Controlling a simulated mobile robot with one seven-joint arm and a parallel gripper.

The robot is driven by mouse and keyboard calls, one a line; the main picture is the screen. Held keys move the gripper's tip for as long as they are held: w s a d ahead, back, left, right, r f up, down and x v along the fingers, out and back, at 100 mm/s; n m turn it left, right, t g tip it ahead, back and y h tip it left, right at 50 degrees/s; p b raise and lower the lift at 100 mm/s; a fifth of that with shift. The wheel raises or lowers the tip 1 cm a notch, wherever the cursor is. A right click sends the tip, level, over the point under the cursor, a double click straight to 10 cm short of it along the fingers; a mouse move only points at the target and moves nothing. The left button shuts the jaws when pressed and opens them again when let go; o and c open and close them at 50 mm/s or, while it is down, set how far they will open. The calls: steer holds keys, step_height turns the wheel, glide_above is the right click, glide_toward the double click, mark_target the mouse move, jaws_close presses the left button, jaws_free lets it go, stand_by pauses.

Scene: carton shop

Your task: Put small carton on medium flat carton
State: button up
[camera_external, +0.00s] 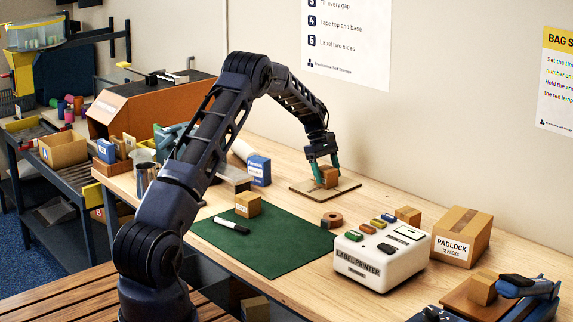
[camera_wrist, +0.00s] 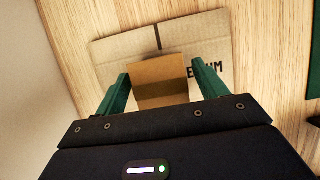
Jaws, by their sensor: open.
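The medium flat carton (camera_external: 347,186) lies flat on the wooden table near the wall. In the wrist view the flat carton (camera_wrist: 115,49) shows a dark tape line and part of a printed word. A small brown carton (camera_external: 329,178) sits on it. In the wrist view the small carton (camera_wrist: 160,80) stands between my green fingers. My gripper (camera_external: 324,168) points down around the small carton. In the wrist view my gripper (camera_wrist: 158,84) is open, with a finger on each side of the carton. The carton's lower part is partly hidden by my gripper.
The label printer (camera_external: 381,260) and padlock carton (camera_external: 461,236) stand to the right.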

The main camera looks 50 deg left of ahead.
steer(key=v, duration=1)
steer(key=s+d+r+m+y, duration=0.1)
steer(key=s+d+r+m, duration=0.1)
steer(key=s+d+r, duration=0.45)
steer(key=s+d+r+m, duration=0.2)
steer(key=s+d+r, duration=0.1)
steer(key=r, duration=0.6)
steer(key=s+d+r+m+t+y, duration=0.1)
steer(key=s+d+r+m, duration=0.1)
steer(key=s+d+r, duration=0.45)
steer(key=s+d+r+m+t+y, duration=0.1)
steer(key=s+d+r+m, duration=0.15)
steer(key=s, duration=0.65)
steer(key=s+d+r+m, duration=0.15)
steer(key=s+d, duration=0.25)
steer(key=s, duration=0.5)
steer(key=s+d+m, duration=0.3)
steer(key=s, duration=0.5)
steer(key=s+d+f+m+t, duration=0.1)
steer(key=s+f+m, duration=0.1)
steer(key=s, duration=0.6)
steer(key=s+d+f+m+t+y, duration=0.1)
steer(key=s+d+f+m, duration=0.1)
steer(key=s, duration=0.7)
step_height(320, 180, down, 3)
steer(key=shift+r+m+t+y, duration=0.15)
steer(key=shift+m+t+y, duration=0.15)
steer(key=shift+m, duration=0.2)
